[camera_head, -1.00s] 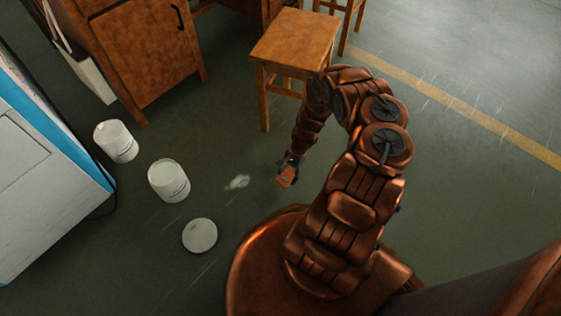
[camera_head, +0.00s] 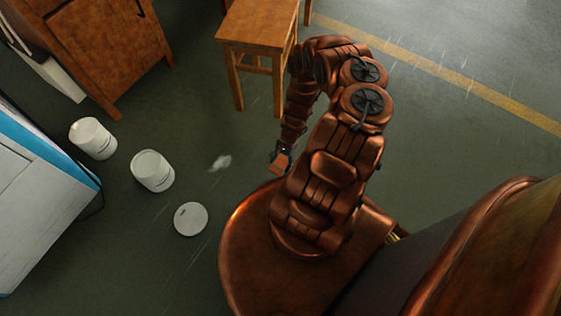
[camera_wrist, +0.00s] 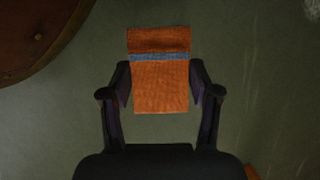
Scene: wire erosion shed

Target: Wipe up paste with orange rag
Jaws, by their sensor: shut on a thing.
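The paste (camera_head: 220,162) is a small pale smear on the green floor, left of my gripper in the head view. My gripper (camera_head: 281,157) is shut on the orange rag (camera_head: 279,166), low near the floor beside my base. In the wrist view the rag (camera_wrist: 160,88) hangs between the two black fingers (camera_wrist: 160,84) and shows a blue-grey stripe near its top. The paste does not show in the wrist view. The rag is apart from the paste; whether it touches the floor I cannot tell.
Two white tubs (camera_head: 152,171) (camera_head: 93,138) and a round white lid (camera_head: 190,219) stand or lie left of the paste. A wooden stool (camera_head: 258,24) and a wooden cabinet (camera_head: 112,48) are behind. A white and blue machine (camera_head: 48,195) is at the left. Floor between rag and paste is clear.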

